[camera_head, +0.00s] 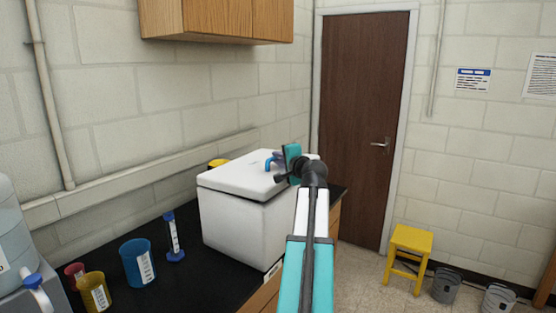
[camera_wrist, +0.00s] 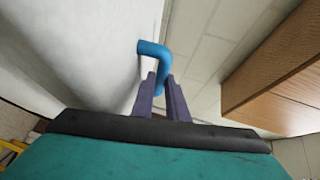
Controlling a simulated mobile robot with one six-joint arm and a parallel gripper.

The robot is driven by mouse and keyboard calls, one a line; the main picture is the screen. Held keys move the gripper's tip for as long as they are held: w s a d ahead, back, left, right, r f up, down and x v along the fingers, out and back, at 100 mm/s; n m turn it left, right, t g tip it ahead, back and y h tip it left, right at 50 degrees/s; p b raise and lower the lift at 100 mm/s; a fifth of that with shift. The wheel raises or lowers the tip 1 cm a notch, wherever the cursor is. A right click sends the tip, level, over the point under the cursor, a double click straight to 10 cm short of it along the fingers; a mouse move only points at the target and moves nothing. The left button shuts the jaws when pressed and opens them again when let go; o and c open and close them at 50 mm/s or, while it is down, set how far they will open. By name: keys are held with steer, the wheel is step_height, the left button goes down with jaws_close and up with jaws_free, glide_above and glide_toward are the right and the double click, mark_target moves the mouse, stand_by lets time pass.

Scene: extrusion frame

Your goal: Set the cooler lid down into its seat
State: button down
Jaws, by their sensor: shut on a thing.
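The white cooler (camera_head: 240,226) stands on the black counter. Its white lid (camera_head: 228,178) lies across the top, roughly level, its edge lined up closely with the walls. I cannot tell whether it is fully down in its seat or slightly above. The lid's blue handle (camera_head: 268,163) also shows as a bent blue bar in the wrist view (camera_wrist: 155,50). My gripper (camera_head: 277,160) is over the lid's right part. In the wrist view its two dark fingers (camera_wrist: 162,92) are shut on the handle. My arm hides the cooler's right side.
On the counter (camera_head: 192,285) left of the cooler stand a blue cup (camera_head: 137,265), a yellow cup (camera_head: 95,292), a red cup (camera_head: 74,272) and a blue-based cylinder (camera_head: 173,240). A wooden cabinet (camera_head: 220,18) hangs above. A yellow stool (camera_head: 410,250) stands on the floor at right.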

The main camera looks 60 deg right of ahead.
steer(key=shift+f+b, duration=0.45)
steer(key=shift+f, duration=0.2)
stand_by(0.8)
steer(key=c, duration=1.7)
jaws_free()
steer(key=shift+o, duration=0.2)
steer(key=shift+s+a, duration=0.1)
steer(key=shift+s, duration=0.05)
steer(key=b+v, duration=0.3)
steer(key=v, duration=1)
steer(key=shift+s+r, duration=0.15)
steer(key=shift+s, duration=0.05)
steer(key=shift+a, duration=0.1)
